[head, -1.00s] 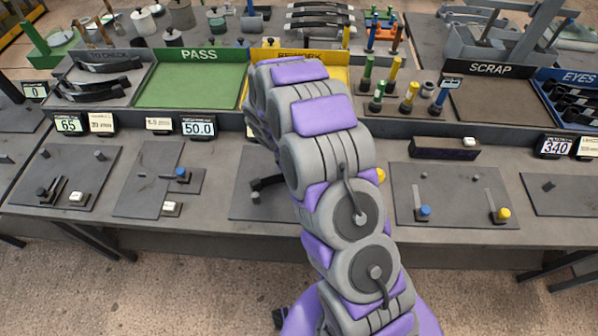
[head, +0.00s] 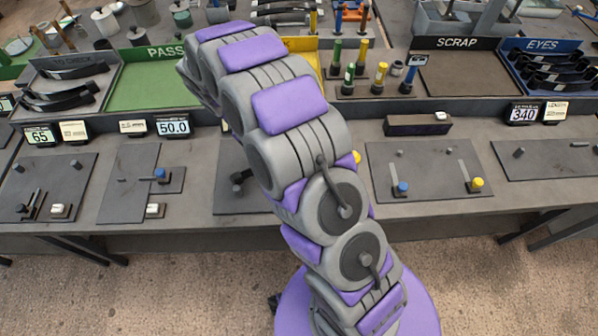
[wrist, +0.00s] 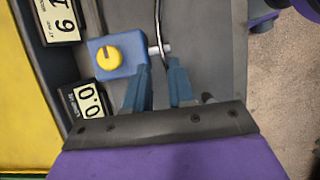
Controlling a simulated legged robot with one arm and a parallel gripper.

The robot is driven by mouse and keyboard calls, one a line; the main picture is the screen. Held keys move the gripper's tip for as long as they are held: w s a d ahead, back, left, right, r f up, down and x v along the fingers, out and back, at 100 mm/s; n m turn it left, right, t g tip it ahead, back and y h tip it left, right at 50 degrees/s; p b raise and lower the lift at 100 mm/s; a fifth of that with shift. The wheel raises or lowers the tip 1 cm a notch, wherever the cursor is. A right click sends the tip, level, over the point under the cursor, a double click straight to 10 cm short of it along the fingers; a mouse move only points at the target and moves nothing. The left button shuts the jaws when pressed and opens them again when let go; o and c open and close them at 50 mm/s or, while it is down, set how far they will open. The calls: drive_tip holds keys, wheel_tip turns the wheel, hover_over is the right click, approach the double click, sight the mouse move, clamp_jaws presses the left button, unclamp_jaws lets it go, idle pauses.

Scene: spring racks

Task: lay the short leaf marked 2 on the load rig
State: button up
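My gripper (wrist: 157,66) has its two blue fingers apart in the wrist view, with a clear gap between the tips. A thin curved shiny strip (wrist: 159,22) runs down to that gap; I cannot tell what it belongs to or whether a finger touches it. A blue block with a yellow knob (wrist: 108,56) and a pale pin lies just past the tips; it seems to be part of the load rig, mostly hidden behind my arm in the head view. Dark curved leaves (head: 62,98) lie in the tray at the left. I cannot read a mark 2 on any leaf.
The green PASS tray (head: 150,88) looks empty. The SCRAP tray (head: 470,75) also looks empty, and the EYES tray (head: 555,80) holds several dark parts. A display reading 50.0 (head: 173,126) stands on the bench. Plates with pegs (head: 425,165) lie along the front.

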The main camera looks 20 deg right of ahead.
drive_tip(key=s+d+r+m+y, duration=0.1)
drive_tip(key=s+d+r+m, duration=0.15)
drive_tip(key=s+r, duration=0.45)
drive_tip(key=s+d+r+m+y, duration=0.1)
drive_tip(key=s+r+m, duration=0.3)
drive_tip(key=s+r, duration=0.25)
drive_tip(key=s+r+m+y+b, duration=0.1)
drive_tip(key=s+m, duration=0.7)
drive_tip(key=s, duration=1.4)
wheel_tip(320, 180, up, 2)
drive_tip(key=shift+r+y, duration=0.1)
drive_tip(key=shift+y, duration=0.5)
drive_tip(key=shift+s+a, duration=0.1)
drive_tip(key=shift+a, duration=0.2)
